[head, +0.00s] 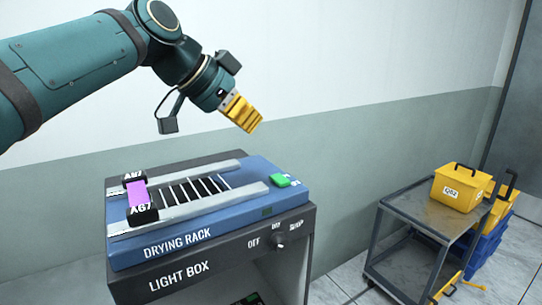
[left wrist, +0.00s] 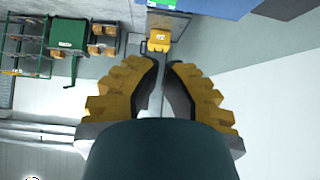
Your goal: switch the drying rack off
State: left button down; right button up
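The blue drying rack (head: 215,235) lies on top of the black light box (head: 185,278) in the head view. A green switch (head: 280,181) sits at the rack's right end, with small white lettering beside it that I cannot read. My left gripper (head: 243,115), with yellow fingers, hangs in the air above and behind the rack, apart from the switch. In the left wrist view its two fingers (left wrist: 164,64) are nearly together with a thin gap and nothing between them. My right gripper is in neither view.
A purple strip (head: 137,194) lies between black clips marked A67 on the rack's left end. The light box has its own knob (head: 279,241) marked OFF and ON. A metal cart (head: 405,207) with a yellow box (head: 461,188) stands right. A wall is behind the rack.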

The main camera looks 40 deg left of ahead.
pick_arm(q)
jog(key=b, duration=0.1)
send_over(288, 180)
jog(key=a, duration=0.2)
jog(key=f, duration=0.7)
jog(key=shift+s+d+f, duration=0.1)
jog(key=shift+s+f, duration=0.05)
jog(key=shift+s, duration=0.15)
notch_tip(288, 180, down, 2)
jog(key=shift+f, duration=0.2)
jog(key=shift+f+b, duration=0.35)
jog(key=shift+f, duration=0.3)
jog(key=shift+s, duration=0.1)
jog(key=shift+f+h, duration=0.4)
jog(key=shift+a+f+n+h, duration=0.1)
jog(key=shift+a+n+h, duration=0.2)
jog(key=shift+n, duration=0.2)
jog(key=shift+d, duration=0.25)
jog(key=shift+s+d+f+g+b, duration=0.1)
jog(key=shift+s+d+g+b, duration=0.1)
jog(key=shift+d+g+b, duration=0.3)
jog(key=shift+d, duration=0.1)
